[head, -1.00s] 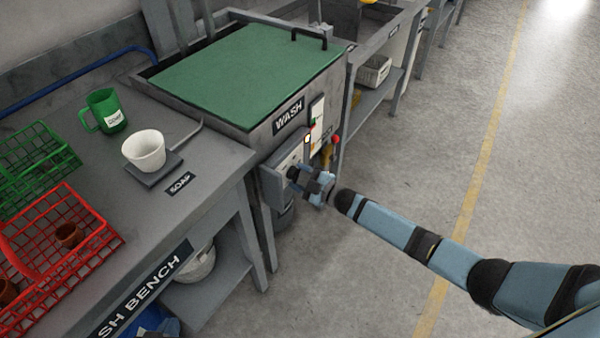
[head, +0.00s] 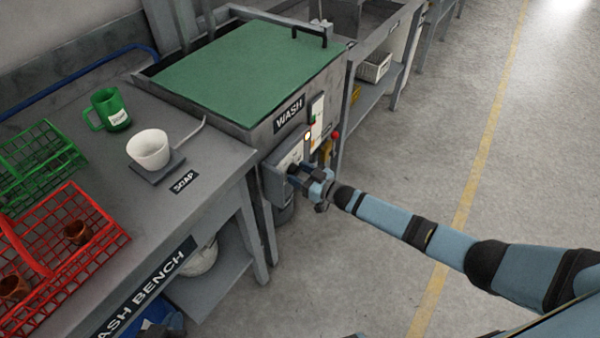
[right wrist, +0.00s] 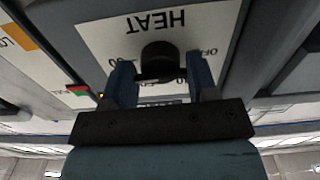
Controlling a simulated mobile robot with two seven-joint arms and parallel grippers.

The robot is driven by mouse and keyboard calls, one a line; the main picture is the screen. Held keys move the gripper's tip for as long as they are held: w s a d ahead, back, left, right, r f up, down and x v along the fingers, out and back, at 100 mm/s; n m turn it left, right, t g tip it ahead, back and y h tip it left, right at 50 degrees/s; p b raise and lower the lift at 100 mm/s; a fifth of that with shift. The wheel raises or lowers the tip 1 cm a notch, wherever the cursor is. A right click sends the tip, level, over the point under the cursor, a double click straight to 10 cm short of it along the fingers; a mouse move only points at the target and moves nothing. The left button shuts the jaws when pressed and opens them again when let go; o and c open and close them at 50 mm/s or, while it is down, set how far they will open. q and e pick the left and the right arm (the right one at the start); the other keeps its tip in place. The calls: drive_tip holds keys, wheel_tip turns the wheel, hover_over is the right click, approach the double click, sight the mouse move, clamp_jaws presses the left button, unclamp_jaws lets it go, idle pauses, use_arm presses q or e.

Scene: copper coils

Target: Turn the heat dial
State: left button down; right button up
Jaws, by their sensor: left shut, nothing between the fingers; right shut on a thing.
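The heat dial (right wrist: 158,58) is a round black knob on a white panel (right wrist: 112,38) marked HEAT, which looks upside down in the right wrist view. In the head view the panel is on the front of a grey control box (head: 274,186) below the WASH tank. My right gripper (right wrist: 160,70) has one blue finger on each side of the knob and is shut on it. In the head view my right gripper (head: 302,175) reaches the box from the right and hides most of the dial. The dial's exact setting is not readable.
The WASH tank has a green lid (head: 245,70). A red button (head: 335,135) and a pale lamp (head: 307,135) are near the box. The floor at right is clear.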

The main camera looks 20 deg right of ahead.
drive_tip(key=shift+m, duration=0.3)
drive_tip(key=o, duration=0.9)
use_arm(q)
drive_tip(key=shift+r, duration=0.1)
use_arm(e)
drive_tip(key=shift+s+d, duration=0.1)
use_arm(q)
drive_tip(key=shift+r+p, duration=0.25)
drive_tip(key=shift+p, duration=0.55)
use_arm(e)
drive_tip(key=v, duration=1.3)
drive_tip(key=shift+s+d, duration=0.2)
drive_tip(key=shift+s, duration=0.1)
